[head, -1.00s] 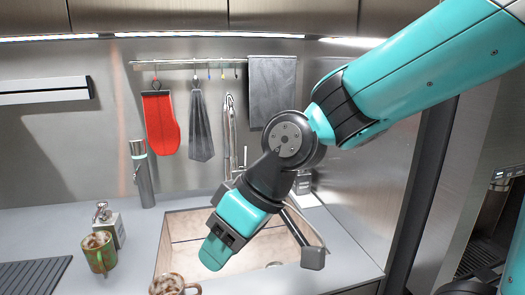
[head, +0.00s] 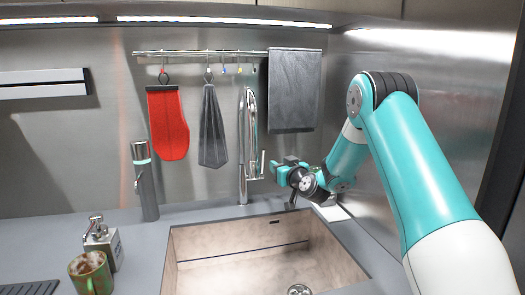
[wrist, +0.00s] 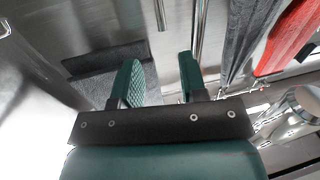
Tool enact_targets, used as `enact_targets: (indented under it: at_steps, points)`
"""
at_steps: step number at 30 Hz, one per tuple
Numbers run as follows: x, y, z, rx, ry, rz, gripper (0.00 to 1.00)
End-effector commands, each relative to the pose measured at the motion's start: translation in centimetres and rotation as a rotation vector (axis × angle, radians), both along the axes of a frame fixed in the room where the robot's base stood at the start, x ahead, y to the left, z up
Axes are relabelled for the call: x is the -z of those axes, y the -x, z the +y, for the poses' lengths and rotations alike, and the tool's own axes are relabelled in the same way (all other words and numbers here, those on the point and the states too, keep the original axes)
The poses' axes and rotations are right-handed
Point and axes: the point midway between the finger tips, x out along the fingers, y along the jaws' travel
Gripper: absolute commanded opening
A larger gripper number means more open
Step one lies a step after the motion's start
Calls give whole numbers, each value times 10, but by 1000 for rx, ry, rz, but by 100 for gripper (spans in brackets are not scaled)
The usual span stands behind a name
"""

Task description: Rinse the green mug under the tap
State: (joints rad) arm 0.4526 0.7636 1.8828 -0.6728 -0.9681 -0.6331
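The green mug (head: 91,274) stands upright on the counter at the lower left of the head view, with brown patches on it. The chrome tap (head: 246,165) rises behind the sink (head: 174,262), its lever (head: 262,164) on its right side. My gripper (head: 277,170) is just right of the lever, far from the mug. In the wrist view my gripper (wrist: 160,60) has its two green fingers apart with nothing between them. Shiny upright bars show beyond the fingertips; I cannot tell for sure which is the lever.
A soap dispenser (head: 102,242) stands behind the mug. A dark flask (head: 145,182) stands at the wall. A red mitt (head: 168,122), a grey cloth (head: 212,130) and a grey towel (head: 295,92) hang from a rail (head: 215,53). The sink basin looks empty.

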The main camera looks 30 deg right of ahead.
Motion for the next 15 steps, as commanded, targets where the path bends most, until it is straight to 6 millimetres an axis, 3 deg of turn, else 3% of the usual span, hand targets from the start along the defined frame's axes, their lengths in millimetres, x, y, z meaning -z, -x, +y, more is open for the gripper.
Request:
enact_targets:
  at_steps: [6,15]
  points:
    - [-4,-50,-3,-3,0,0,39]
    - [-2,-103,-8,-1,0,1,39]
